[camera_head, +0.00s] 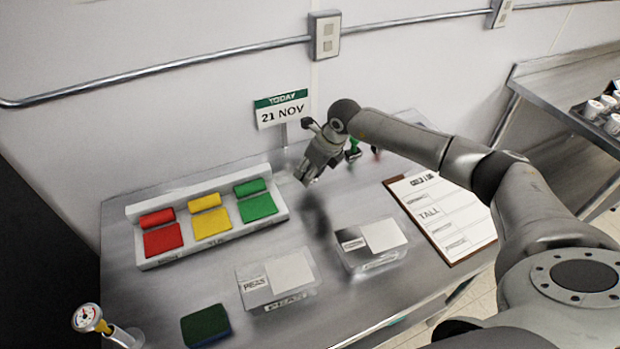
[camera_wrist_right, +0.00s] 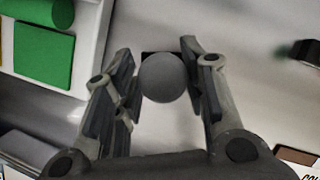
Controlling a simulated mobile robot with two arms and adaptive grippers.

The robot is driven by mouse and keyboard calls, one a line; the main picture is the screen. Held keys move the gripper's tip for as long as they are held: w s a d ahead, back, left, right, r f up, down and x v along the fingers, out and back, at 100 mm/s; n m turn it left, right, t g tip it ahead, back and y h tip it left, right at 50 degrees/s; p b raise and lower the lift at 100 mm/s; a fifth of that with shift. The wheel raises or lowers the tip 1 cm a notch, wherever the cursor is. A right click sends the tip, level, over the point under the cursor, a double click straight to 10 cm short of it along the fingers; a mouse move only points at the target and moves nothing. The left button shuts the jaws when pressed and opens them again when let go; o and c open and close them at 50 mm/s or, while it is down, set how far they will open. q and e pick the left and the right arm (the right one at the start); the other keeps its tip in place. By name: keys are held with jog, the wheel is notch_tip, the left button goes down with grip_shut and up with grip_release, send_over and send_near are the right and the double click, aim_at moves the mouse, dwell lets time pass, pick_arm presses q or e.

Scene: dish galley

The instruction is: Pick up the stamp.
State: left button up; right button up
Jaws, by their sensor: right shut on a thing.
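My right gripper (camera_head: 306,178) is over the back middle of the steel table, to the right of the coloured pad tray. In the right wrist view its two fingers (camera_wrist_right: 166,82) are closed on either side of a round grey knob, the top of the stamp (camera_wrist_right: 163,78). A bit of dark base shows behind the knob. In the head view the stamp is not clearly visible at the fingers; whether it touches the table I cannot tell. A green-handled stamp (camera_head: 353,150) stands behind my right arm. My left gripper is out of view.
A white tray (camera_head: 215,242) holds red, yellow and green pads. Two clear-lidded containers (camera_head: 277,278) (camera_head: 371,245), a clipboard (camera_head: 441,215), a green sponge (camera_head: 205,325) and a dial thermometer (camera_head: 88,318) are on the table. A "21 NOV" sign (camera_head: 282,110) stands behind.

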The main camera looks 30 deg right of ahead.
jog(key=s+a+r+b, duration=0.4)
jog(key=s+r, duration=0.5)
jog(key=s, duration=0.3)
jog(key=shift+s+b, duration=0.2)
jog(key=shift+b, duration=0.3)
jog(key=shift+a, duration=0.1)
jog(key=o, duration=0.7)
jog(key=shift+c, duration=1.3)
